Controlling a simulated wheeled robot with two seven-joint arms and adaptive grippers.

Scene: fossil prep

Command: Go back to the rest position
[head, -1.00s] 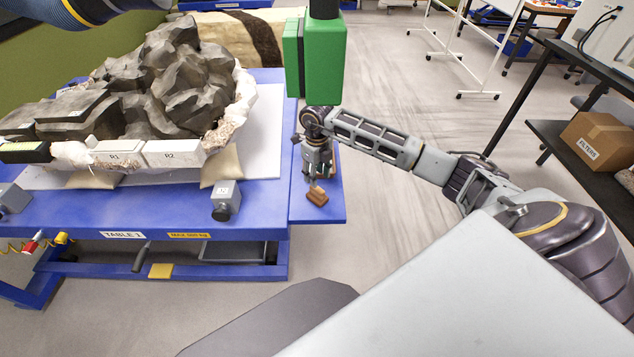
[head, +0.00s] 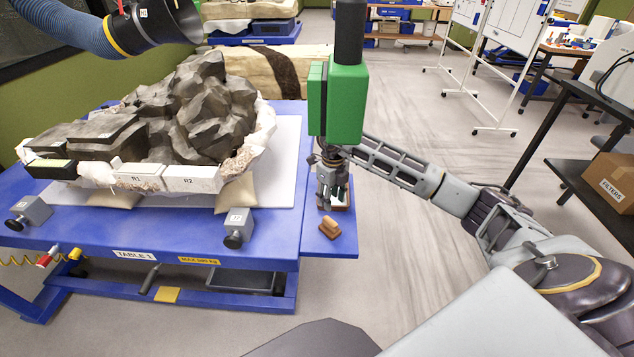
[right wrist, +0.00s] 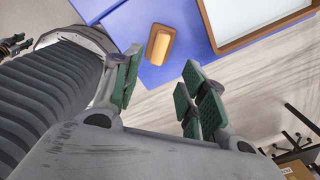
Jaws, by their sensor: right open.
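My right gripper (head: 330,197) hangs over the blue side shelf at the right end of the table, behind and below a green block-shaped device. In the right wrist view its green-padded fingers (right wrist: 160,90) are apart with nothing between them. A small brown wooden block (head: 329,228) lies on the shelf just in front of the gripper; it also shows beyond the fingers in the right wrist view (right wrist: 159,45), apart from them.
A dark fossil rock (head: 190,110) in a white jacket rests on the blue table (head: 130,232). The green device (head: 347,105) hangs close to my right forearm. A black-mouthed hose (head: 150,25) is at upper left. A wood-rimmed tray (right wrist: 205,25) is near the block.

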